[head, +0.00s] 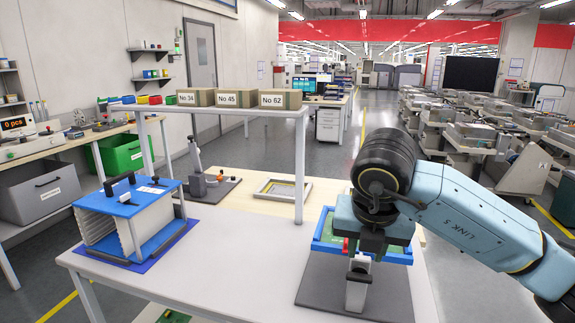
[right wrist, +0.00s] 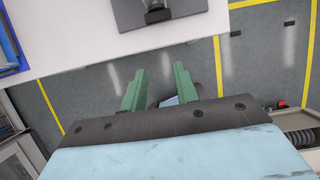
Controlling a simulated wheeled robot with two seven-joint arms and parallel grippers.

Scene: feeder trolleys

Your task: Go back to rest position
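My right arm comes in from the right in the head view, and its gripper (head: 372,238) hangs over the front right of the white table (head: 235,255). In the right wrist view my right gripper (right wrist: 158,78) has two green fingers standing apart, with no object held between them. Floor and table edge show beyond the fingers. My left gripper is not in view.
A blue frame with a green board (head: 328,232) is partly hidden behind my right wrist. A dark plate (head: 318,285) with a grey upright piece (head: 357,285) lies in front. A blue rack (head: 125,215) stands at left; a shelf (head: 215,109) holds labelled boxes.

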